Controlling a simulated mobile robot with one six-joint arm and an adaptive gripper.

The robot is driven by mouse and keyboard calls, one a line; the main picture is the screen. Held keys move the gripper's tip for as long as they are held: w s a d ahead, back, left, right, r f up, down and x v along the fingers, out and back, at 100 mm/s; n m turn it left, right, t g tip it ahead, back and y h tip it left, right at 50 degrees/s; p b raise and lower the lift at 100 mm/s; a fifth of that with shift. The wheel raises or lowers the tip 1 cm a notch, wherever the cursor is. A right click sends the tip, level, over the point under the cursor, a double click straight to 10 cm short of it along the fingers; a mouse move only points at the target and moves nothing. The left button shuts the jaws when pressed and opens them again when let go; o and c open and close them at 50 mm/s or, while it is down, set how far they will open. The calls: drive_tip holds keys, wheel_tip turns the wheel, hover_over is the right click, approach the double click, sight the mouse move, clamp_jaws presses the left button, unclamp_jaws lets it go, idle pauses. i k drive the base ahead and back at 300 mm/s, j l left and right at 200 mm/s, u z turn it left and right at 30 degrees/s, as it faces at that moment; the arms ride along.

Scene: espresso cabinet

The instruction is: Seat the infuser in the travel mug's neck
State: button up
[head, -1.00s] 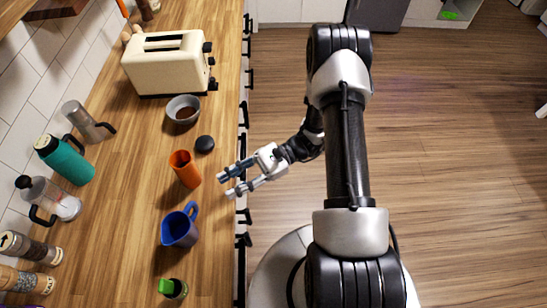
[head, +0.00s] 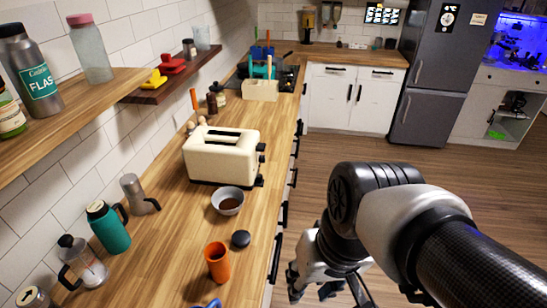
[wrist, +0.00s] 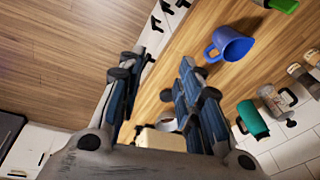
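An orange open-topped cylinder (head: 217,264), probably the travel mug, stands upright on the wooden counter in the head view. A round black piece (head: 241,239) lies beside it, apart from it; I cannot tell whether it is a lid or the infuser. No thing is clearly recognisable as the infuser. In the wrist view my gripper (wrist: 158,68) is open, with nothing between its fingers. It hangs over the counter's front edge, beside the floor. The orange cylinder is not visible in the wrist view.
A bowl with brown contents (head: 228,201) and a cream toaster (head: 222,155) stand behind the orange cylinder. A teal bottle (head: 108,228), a metal pot (head: 134,194) and a glass press (head: 85,266) line the wall. A blue mug (wrist: 232,43) shows in the wrist view.

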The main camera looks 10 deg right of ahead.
sight(217, 255)
drive_tip(key=u, duration=0.45)
drive_tip(key=k+u, duration=0.1)
drive_tip(key=u, duration=0.75)
drive_tip(key=k+u, duration=0.1)
drive_tip(key=u, duration=0.35)
drive_tip(key=k+j+z, duration=0.1)
drive_tip(key=z, duration=0.9)
drive_tip(key=k+l, duration=0.05)
